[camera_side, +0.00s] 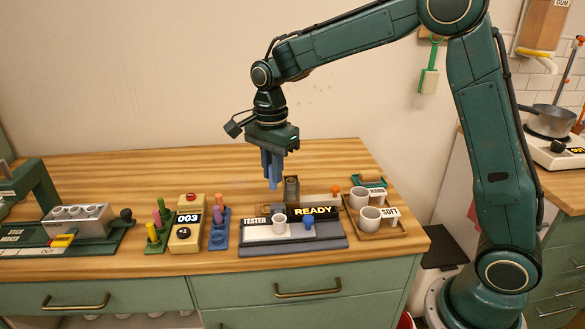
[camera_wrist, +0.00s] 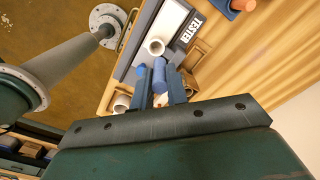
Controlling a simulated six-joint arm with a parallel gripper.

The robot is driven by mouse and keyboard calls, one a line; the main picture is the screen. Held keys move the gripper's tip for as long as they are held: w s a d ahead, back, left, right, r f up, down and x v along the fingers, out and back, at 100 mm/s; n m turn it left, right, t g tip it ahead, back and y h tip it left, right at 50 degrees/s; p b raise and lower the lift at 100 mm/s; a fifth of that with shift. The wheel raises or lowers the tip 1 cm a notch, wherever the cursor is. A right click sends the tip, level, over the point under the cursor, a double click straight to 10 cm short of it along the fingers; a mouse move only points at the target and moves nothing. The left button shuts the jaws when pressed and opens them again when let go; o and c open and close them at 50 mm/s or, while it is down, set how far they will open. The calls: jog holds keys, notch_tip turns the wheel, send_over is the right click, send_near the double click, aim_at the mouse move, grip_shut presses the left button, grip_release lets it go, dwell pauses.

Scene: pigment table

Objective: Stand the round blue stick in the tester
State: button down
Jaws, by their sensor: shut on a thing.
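My gripper (camera_side: 271,165) is shut on the round blue stick (camera_side: 276,182), which hangs roughly upright in the air above the back of the tester. In the wrist view the blue stick (camera_wrist: 159,76) sits between the two fingers of my gripper (camera_wrist: 160,92). The tester (camera_side: 258,248) is a dark base with a white panel, a "READY" display and a white round cup (camera_side: 279,222). The cup (camera_wrist: 154,46) also shows in the wrist view, just beyond the stick's end. The stick is apart from the cup. A blue knob (camera_side: 308,221) stands right of the cup.
Left of the tester are a blue rack (camera_side: 219,238) with sticks, a yellow box (camera_side: 185,240) reading "003" and a green rack (camera_side: 155,245) with coloured sticks. Right is a wooden tray (camera_side: 385,235) with two white cups. A grey block (camera_side: 291,188) stands behind the tester.

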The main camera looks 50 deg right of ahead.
aim_at(280, 213)
jog(key=shift+s+d+f, duration=0.25)
jog(key=shift+s+d, duration=0.1)
jog(key=shift+s, duration=0.15)
jog(key=shift+f, duration=0.25)
jog(key=shift+f, duration=5)
jog(key=shift+s+f, duration=0.15)
jog(key=shift+f, duration=0.45)
jog(key=c, duration=1.3)
grip_release()
jog(key=r, duration=1.5)
jog(key=shift+w+r, duration=0.15)
jog(key=shift+w, duration=0.2)
